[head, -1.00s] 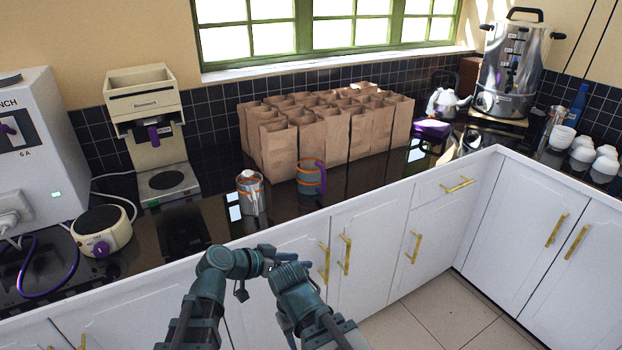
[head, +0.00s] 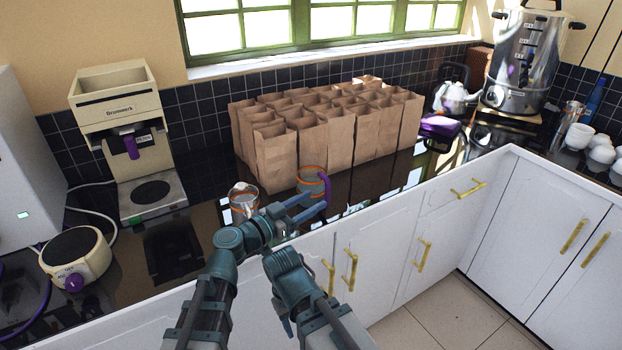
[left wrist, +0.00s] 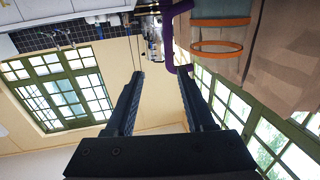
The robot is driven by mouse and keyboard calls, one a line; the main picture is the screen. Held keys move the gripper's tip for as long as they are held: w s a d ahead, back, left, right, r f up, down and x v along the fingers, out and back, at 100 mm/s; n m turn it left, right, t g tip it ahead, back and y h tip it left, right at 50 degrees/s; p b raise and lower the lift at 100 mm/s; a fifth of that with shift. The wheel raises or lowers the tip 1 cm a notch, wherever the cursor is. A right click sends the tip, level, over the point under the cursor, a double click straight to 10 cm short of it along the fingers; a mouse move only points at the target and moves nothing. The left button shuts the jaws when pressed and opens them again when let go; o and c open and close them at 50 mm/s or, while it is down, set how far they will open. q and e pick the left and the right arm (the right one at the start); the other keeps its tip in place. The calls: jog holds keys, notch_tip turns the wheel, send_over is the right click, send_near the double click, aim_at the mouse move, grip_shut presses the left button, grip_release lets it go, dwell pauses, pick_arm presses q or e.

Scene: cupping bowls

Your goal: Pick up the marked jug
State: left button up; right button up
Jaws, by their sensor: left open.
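The jug with the orange bands (head: 309,178) is grey-blue with a purple handle (head: 326,188) and stands upright near the counter's front edge. In the left wrist view the jug (left wrist: 218,32) appears inverted at the top, with its handle (left wrist: 181,40). My left gripper (head: 317,202) is open and empty, in front of the jug at handle side. In the left wrist view the handle's end is close to the right finger of my gripper (left wrist: 160,75); I cannot tell whether they touch.
A silver jug with an orange rim (head: 243,203) stands just left of the banded jug. Paper bags (head: 275,160) are packed behind. A grinder (head: 125,120) and a round cream appliance (head: 76,256) stand left. The counter right of the banded jug is fairly clear.

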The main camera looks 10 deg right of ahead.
aim_at(326, 187)
pick_arm(q)
jog(key=x, duration=0.2)
jog(key=w+x, duration=0.1)
jog(key=x, duration=0.5)
jog(key=shift+w+a, duration=0.2)
jog(key=shift+a, duration=0.2)
grip_shut()
jog(key=shift+r, duration=0.1)
dwell(1.3)
